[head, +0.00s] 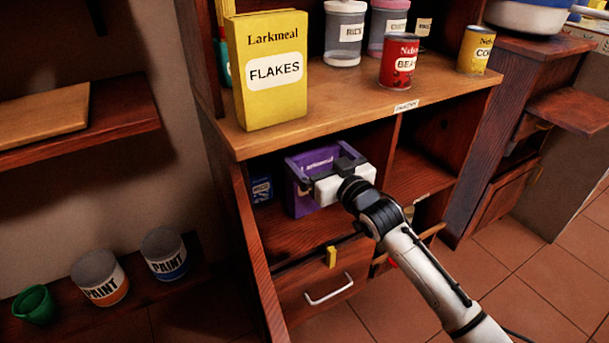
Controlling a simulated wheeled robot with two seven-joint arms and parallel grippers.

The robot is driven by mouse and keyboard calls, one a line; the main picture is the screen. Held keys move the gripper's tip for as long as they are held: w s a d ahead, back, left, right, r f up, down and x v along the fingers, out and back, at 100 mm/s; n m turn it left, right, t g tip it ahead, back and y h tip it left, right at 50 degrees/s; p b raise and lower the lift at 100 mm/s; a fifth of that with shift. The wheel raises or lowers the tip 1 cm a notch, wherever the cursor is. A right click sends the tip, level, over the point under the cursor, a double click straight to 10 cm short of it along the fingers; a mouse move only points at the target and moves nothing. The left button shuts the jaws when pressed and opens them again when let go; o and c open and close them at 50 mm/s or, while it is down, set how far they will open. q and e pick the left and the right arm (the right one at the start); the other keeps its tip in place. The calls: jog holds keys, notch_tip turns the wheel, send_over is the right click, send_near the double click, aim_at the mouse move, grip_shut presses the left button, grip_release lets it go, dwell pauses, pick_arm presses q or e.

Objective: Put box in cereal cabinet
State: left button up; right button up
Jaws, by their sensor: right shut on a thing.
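A yellow Larkmeal flakes box (270,75) stands upright on the counter above. My left gripper does not show.
A small blue box (262,189) stands left of the purple box. A red can (399,62), a yellow can (475,50) and labelled jars (344,35) stand on the counter. A drawer with a white handle (329,290) is below. The right compartment (424,165) looks largely free.

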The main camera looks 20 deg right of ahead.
jog(key=w, duration=0.2)
jog(key=w+b, duration=0.1)
jog(key=shift+w+a+f, duration=0.15)
jog(key=shift+a+f, duration=0.1)
pick_arm(q)
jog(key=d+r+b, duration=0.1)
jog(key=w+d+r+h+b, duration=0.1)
jog(key=b, duration=0.1)
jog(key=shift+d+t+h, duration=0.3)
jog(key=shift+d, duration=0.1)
pick_arm(e)
notch_tip(320, 180, down, 6)
jog(key=shift+f, duration=0.15)
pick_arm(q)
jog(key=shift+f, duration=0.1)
pick_arm(e)
jog(key=shift+f, duration=0.1)
jog(key=o, duration=1.4)
jog(key=shift+f, duration=0.15)
jog(key=shift+o, duration=0.2)
